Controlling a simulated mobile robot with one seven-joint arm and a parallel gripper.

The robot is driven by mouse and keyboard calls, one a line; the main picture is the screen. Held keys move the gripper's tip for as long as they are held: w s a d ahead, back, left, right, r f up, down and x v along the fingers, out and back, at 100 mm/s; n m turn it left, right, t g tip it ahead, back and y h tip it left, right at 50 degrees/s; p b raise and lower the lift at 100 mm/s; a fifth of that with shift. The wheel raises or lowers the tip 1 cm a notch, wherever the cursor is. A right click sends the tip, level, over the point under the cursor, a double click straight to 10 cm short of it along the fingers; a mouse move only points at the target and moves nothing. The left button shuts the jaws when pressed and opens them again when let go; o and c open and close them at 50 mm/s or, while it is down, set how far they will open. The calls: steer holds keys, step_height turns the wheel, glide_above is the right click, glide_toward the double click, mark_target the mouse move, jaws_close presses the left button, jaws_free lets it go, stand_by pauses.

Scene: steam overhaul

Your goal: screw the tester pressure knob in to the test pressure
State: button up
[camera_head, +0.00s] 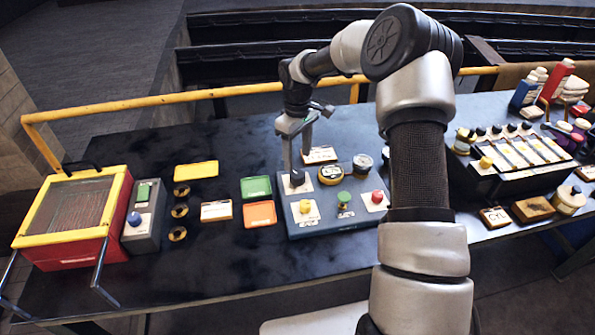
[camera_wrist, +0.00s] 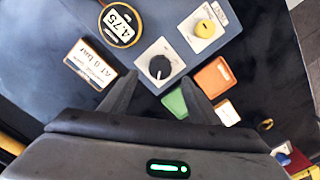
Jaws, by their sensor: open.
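The tester is a blue-grey panel (camera_head: 335,222) in the middle of the bench. Its black knob (camera_head: 297,178) stands on a white plate at the left back corner; in the wrist view the black knob (camera_wrist: 159,67) shows a white pointer line. My gripper (camera_head: 297,152) points down at this knob, fingers open on either side in line with it. In the wrist view the open fingertips (camera_wrist: 158,84) appear just short of the knob, with no visible contact. The exact height gap is unclear.
The panel also has yellow (camera_head: 305,206), green (camera_head: 344,198) and red (camera_head: 377,197) knobs and a dial gauge (camera_head: 363,162). Green (camera_head: 256,187) and orange (camera_head: 260,214) trays sit close left.

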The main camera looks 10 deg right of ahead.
mark_target(298, 174)
step_height(298, 174, down, 7)
stand_by(0.3)
steer(key=c, duration=1.1)
steer(key=shift+o, duration=0.2)
steer(key=shift+f+m+b, duration=0.15)
steer(key=shift+m+b, duration=0.35)
steer(key=shift+m, duration=0.2)
steer(key=o, duration=1.1)
steer(key=shift+c, duration=0.2)
steer(key=shift+r, duration=0.2)
step_height(298, 174, up, 17)
steer(key=shift+r, duration=0.2)
